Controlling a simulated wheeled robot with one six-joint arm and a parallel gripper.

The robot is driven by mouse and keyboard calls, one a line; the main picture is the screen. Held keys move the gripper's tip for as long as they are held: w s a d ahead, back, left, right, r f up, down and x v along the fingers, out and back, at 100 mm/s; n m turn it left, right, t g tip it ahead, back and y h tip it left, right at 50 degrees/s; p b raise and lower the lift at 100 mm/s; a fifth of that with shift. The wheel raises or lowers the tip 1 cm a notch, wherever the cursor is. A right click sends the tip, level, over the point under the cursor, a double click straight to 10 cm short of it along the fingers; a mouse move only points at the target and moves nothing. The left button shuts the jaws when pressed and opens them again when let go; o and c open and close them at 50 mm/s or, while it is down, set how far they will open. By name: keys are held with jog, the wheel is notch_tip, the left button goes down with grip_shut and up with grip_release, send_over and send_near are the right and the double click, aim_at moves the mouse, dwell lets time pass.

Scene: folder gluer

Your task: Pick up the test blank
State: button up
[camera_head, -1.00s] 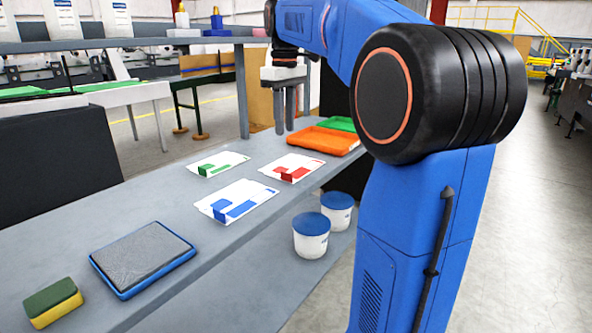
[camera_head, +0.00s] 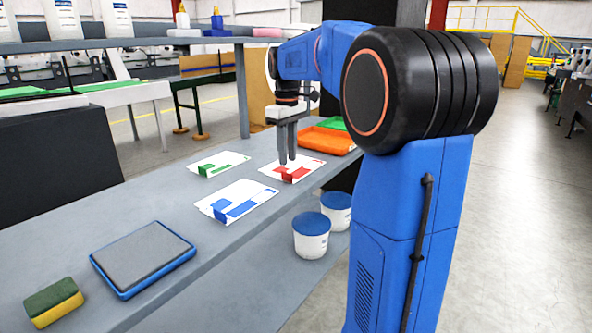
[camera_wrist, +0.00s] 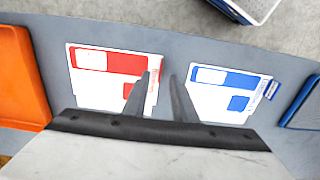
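Three flat white printed blanks lie on the grey bench: one with red print (camera_head: 306,163), one with blue print (camera_head: 250,192) and one with green print (camera_head: 207,169). The frames do not show which is the test blank. My gripper (camera_head: 288,161) points down, empty, with its fingers apart. In the head view its fingertips overlap the far-left part of the red blank. In the wrist view my gripper (camera_wrist: 163,72) is between the red blank (camera_wrist: 85,88) and the blue blank (camera_wrist: 215,105), its left finger covering the red one's edge. The green blank is not visible there.
An orange tray (camera_head: 322,143) and a green tray (camera_head: 333,123) stand beyond the blanks. A blue-edged grey pad (camera_head: 143,257) and a sponge (camera_head: 53,302) lie nearer. Two blue-lidded tubs (camera_head: 311,240) stand on the lower shelf. A raised shelf (camera_head: 130,44) runs behind.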

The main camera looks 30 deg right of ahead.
jog(key=shift+s+f, duration=0.1)
jog(key=shift+f, duration=2.95)
jog(key=shift+c, duration=0.6)
grip_shut()
